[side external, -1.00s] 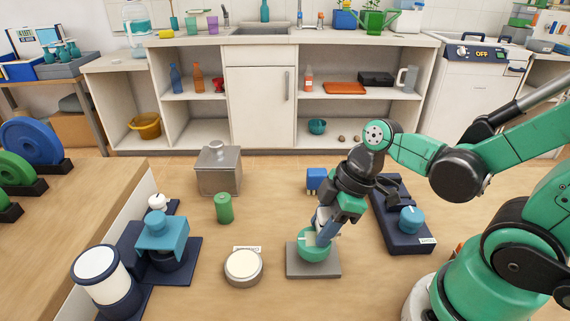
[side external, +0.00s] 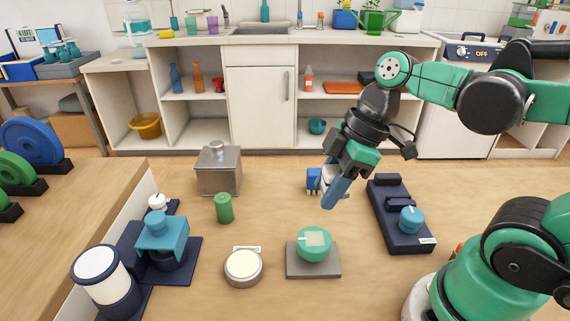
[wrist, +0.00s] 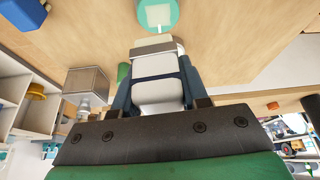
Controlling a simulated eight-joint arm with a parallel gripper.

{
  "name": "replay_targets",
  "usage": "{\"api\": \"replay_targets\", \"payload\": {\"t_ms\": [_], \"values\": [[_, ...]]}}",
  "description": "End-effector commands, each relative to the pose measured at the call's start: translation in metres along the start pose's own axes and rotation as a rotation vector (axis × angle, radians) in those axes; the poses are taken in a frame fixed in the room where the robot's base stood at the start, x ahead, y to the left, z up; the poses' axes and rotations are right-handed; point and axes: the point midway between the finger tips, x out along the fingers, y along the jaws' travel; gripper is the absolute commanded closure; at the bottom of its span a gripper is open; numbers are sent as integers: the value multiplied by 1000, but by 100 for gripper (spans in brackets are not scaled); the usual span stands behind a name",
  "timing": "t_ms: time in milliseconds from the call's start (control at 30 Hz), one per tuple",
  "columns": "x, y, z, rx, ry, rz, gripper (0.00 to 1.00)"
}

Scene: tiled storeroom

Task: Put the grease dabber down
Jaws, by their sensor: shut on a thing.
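My gripper (side external: 333,183) is raised above the table, its blue fingers pointing down. It is shut on a white, blocky piece with a grey band, which I take for the grease dabber (wrist: 155,68); in the side view it is mostly hidden by a finger. In the wrist view the dabber sits between the fingers, its far end towards the round green pot (wrist: 158,13). In the side view that pot (side external: 314,240), with a pale square on top, stands on a grey plate (side external: 313,271), clear of my gripper.
A white round tin (side external: 243,267) and green cylinder (side external: 223,208) stand left of the plate. A metal box (side external: 218,172) is behind them. A blue block (side external: 312,178) is partly behind my gripper. A navy base with a blue knob (side external: 410,220) is right; a teal-and-navy device (side external: 163,235) is left.

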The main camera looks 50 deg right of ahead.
Motion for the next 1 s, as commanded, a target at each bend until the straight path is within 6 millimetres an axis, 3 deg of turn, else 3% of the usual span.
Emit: {"api": "replay_targets", "payload": {"t_ms": [367,533,800,1000], "values": [[0,1,0,0,0,0,100],[-8,14,-12,9,0,4,100],[-29,76,-57,46,1,19,100],[-30,122,-84,71,1,29,100]]}}
